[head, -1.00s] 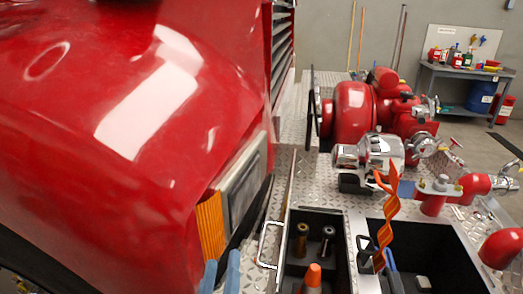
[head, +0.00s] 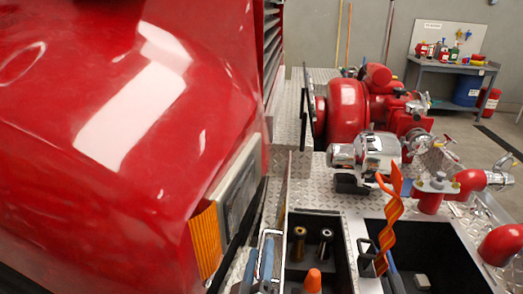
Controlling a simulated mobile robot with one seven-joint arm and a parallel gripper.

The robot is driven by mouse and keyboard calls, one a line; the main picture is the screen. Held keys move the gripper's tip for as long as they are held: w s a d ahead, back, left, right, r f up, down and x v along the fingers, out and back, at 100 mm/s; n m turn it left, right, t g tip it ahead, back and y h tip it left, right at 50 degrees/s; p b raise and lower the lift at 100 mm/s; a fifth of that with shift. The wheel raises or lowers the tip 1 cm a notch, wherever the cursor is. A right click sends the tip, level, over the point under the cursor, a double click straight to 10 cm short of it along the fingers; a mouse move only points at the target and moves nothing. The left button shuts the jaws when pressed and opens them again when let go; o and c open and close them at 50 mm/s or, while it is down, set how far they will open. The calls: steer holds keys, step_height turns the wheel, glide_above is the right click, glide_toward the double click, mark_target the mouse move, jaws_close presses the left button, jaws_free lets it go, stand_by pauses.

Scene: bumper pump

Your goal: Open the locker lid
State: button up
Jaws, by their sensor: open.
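The locker (head: 322,213) is an open dark compartment at the bottom centre of the head view. Its lid (head: 287,200) seems to stand steeply along the left side, seen almost edge-on as a thin dark line. A chrome handle (head: 273,233) is at the lid's left side. My gripper (head: 259,260) shows as two blue fingers at the bottom edge. It is open, with its fingers at the handle's lower part, partly covering it. I cannot tell whether they touch it or enclose it.
Inside the locker are two brass-and-black fittings (head: 325,244) and an orange cone (head: 312,282). An orange twisted strip (head: 391,222) rises beside a second open compartment (head: 425,260). The large red bodywork (head: 120,150) closes off the left. Red pump parts (head: 347,105) stand behind.

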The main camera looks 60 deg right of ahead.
steer(key=shift+x, duration=0.9)
steer(key=shift+c, duration=0.2)
jaws_close()
steer(key=shift+f, duration=0.1)
